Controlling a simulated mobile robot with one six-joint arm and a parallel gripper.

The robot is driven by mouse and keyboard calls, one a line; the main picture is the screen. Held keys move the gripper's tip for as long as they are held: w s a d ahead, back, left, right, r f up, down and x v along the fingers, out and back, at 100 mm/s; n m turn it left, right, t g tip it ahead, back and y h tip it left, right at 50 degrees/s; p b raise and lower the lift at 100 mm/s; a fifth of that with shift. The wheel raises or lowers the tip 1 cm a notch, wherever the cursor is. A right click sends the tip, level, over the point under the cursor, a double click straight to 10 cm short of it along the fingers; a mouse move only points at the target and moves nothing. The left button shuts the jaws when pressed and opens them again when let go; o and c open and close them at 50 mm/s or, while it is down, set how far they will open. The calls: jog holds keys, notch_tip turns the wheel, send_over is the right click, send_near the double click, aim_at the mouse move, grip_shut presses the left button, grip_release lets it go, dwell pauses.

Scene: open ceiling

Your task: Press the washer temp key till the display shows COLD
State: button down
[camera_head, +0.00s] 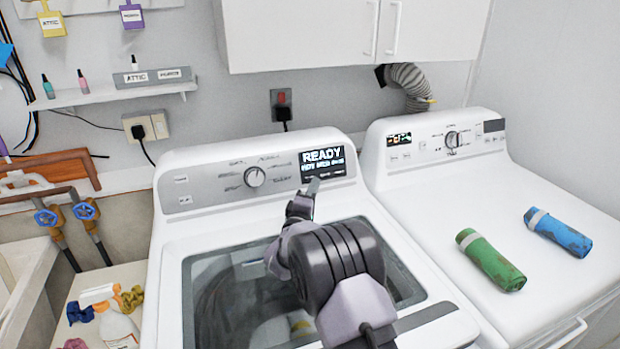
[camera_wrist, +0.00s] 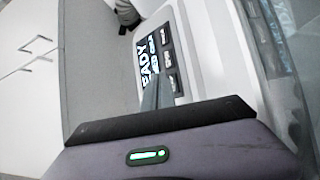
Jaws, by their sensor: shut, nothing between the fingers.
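The washer (camera_head: 200,245) is the left machine, with a glass lid. Its display (camera_head: 322,158) reads READY, with a smaller second line that seems to begin with HOT but is too blurred to be sure. The display also shows sideways in the wrist view (camera_wrist: 148,65). A row of small dark keys (camera_wrist: 168,58) lies below it; I cannot read their labels, so I cannot tell which is temp. My gripper (camera_head: 313,187) is shut and empty, its tip just below the display's left part. In the wrist view, its fingers (camera_wrist: 150,97) overlap the display's edge near the lowest-seen key; contact is unclear.
The washer's round dial (camera_head: 255,177) is left of the display. A white cabinet (camera_head: 300,35) hangs above. A sink (camera_head: 25,270) is at left.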

jog(key=shift+s+d+r, duration=0.25)
jog(key=shift+s, duration=0.35)
jog(key=shift+s+d+r, duration=0.25)
jog(key=shift+s, duration=0.35)
jog(key=shift+w+r, duration=0.1)
jog(key=shift+r, duration=0.05)
